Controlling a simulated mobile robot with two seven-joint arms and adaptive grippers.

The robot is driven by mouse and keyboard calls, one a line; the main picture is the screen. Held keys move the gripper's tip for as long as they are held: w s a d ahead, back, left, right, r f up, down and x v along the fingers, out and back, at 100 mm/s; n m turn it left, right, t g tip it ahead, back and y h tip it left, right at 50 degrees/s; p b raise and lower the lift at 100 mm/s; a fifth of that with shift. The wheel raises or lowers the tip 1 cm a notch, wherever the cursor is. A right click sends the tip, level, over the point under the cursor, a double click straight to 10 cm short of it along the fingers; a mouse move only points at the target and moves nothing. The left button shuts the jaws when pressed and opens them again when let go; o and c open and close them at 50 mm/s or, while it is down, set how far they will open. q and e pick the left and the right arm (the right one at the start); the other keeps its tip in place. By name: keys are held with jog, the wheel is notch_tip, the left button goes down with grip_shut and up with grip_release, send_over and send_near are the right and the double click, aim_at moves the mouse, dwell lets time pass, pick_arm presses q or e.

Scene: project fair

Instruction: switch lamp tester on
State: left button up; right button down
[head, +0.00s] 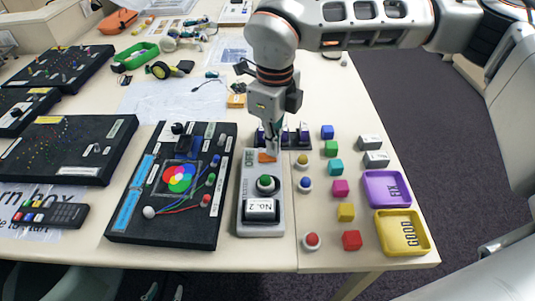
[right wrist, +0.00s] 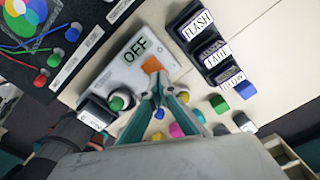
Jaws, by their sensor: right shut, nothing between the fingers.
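The lamp tester is a light grey box (head: 247,213) near the table's middle front, with an OFF label (head: 250,158), a green-topped round knob or lamp (head: 267,184) and a "No.2" plate (head: 261,208). Its orange switch (head: 264,156) sits at the far end beside the label; in the right wrist view the switch (right wrist: 152,65) is just beyond my fingertips. My right gripper (head: 272,154) is shut and empty, pointing down at the switch. The tips look at or very near it; contact cannot be told. My left gripper is not in view.
A black board with coloured discs (head: 125,228) stands left of the tester. Behind is a row of dark switches (head: 297,137) labelled FLASH and FADE in the wrist view. Coloured cubes and buttons, a purple tray (head: 373,202) and a yellow tray (head: 420,245) lie right.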

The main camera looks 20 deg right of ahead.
jog(key=shift+f+b, duration=0.3)
jog(key=shift+f, duration=0.3)
dwell(0.3)
jog(key=shift+r+p, duration=1.3)
jog(key=shift+r, duration=0.75)
jog(key=shift+r+p, duration=0.9)
jog(key=shift+r, duration=0.65)
